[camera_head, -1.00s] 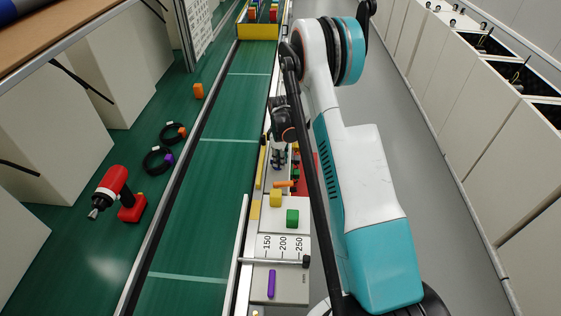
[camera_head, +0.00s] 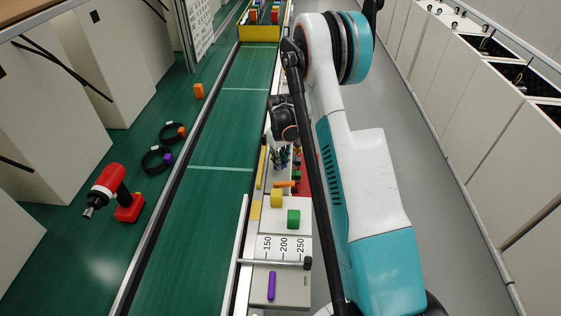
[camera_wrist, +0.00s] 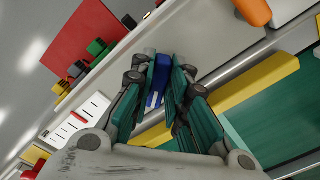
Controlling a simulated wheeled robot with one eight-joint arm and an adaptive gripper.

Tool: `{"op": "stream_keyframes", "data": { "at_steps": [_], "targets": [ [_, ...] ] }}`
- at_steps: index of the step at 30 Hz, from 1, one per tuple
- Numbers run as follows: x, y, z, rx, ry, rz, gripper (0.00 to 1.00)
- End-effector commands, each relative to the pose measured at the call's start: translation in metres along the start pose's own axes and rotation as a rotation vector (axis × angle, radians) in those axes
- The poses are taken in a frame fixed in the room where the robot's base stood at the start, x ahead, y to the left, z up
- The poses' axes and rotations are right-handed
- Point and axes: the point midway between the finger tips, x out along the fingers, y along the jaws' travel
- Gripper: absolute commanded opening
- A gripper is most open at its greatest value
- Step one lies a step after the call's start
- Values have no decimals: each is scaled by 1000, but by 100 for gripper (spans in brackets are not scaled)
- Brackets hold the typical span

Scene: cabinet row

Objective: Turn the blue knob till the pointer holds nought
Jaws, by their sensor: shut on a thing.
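In the wrist view, the blue knob (camera_wrist: 160,76) shows as a narrow blue piece between the fingers of my gripper (camera_wrist: 161,72). The fingers are shut on it, one on each side, and hide much of it. A white scale panel (camera_wrist: 92,108) with dark marks and a small red part (camera_wrist: 80,117) lies left of the gripper. I cannot read where a pointer stands. In the head view, my gripper (camera_head: 282,158) points down at the narrow bench beside the belt, and my arm hides part of that place.
A yellow bar (camera_wrist: 255,85) lies close right of the gripper, with an orange piece (camera_wrist: 253,11) above. A red panel (camera_wrist: 85,35) with several small knobs is left. The green belt (camera_head: 210,215), a red drill (camera_head: 118,193) and yellow and green blocks (camera_head: 293,219) show in the head view.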

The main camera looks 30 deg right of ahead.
Motion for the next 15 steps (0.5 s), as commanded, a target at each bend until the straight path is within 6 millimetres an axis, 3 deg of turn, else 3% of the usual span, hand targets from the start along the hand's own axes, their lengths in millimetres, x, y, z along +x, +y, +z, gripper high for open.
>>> {"op": "stream_keyframes", "data": {
  "at_steps": [14, 15],
  "targets": [
    [-1, 0, -1, 17, 1, 0, 0],
    [-1, 0, -1, 17, 1, 0, 17]
  ]
}}
